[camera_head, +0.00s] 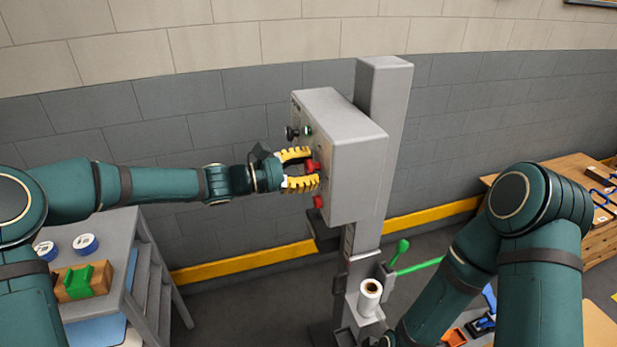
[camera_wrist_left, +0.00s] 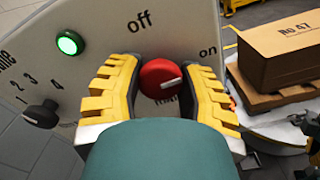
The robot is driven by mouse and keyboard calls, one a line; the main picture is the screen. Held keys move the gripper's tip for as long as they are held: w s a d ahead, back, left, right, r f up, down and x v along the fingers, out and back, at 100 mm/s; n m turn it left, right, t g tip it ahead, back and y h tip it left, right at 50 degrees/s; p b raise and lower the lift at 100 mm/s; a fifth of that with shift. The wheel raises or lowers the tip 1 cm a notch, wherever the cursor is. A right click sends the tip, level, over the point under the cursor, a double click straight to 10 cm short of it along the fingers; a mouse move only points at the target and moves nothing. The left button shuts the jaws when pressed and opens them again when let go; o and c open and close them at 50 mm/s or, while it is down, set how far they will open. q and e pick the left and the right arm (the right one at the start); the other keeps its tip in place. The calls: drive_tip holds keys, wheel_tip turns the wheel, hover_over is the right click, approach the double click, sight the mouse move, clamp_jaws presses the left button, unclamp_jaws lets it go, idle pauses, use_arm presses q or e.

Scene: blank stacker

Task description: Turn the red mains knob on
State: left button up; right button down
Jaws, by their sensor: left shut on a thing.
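The red mains knob (camera_wrist_left: 163,79) is on the front of a grey control box (camera_head: 350,140). In the left wrist view its white pointer line points right and slightly up, toward the side where "on" is printed; "off" is printed above the knob. My left gripper (camera_head: 308,168) has its yellow fingers on either side of the knob and is shut on it. In the head view the red knob (camera_head: 313,165) is partly hidden by the fingers. My right arm reaches down at the lower right, and its gripper is out of view.
A lit green lamp (camera_wrist_left: 70,43) and a black numbered knob (camera_wrist_left: 41,114) are on the same panel. A second red part (camera_head: 318,201) sits below the mains knob. A grey post (camera_head: 385,100) carries the box. A grey stepped table (camera_head: 115,230) stands at left.

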use_arm(q)
drive_tip(key=shift+f+m+b, duration=0.1)
drive_tip(key=shift+m+b, duration=0.25)
drive_tip(key=shift+m, duration=0.05)
drive_tip(key=o, duration=1.2)
drive_tip(key=v, duration=1.2)
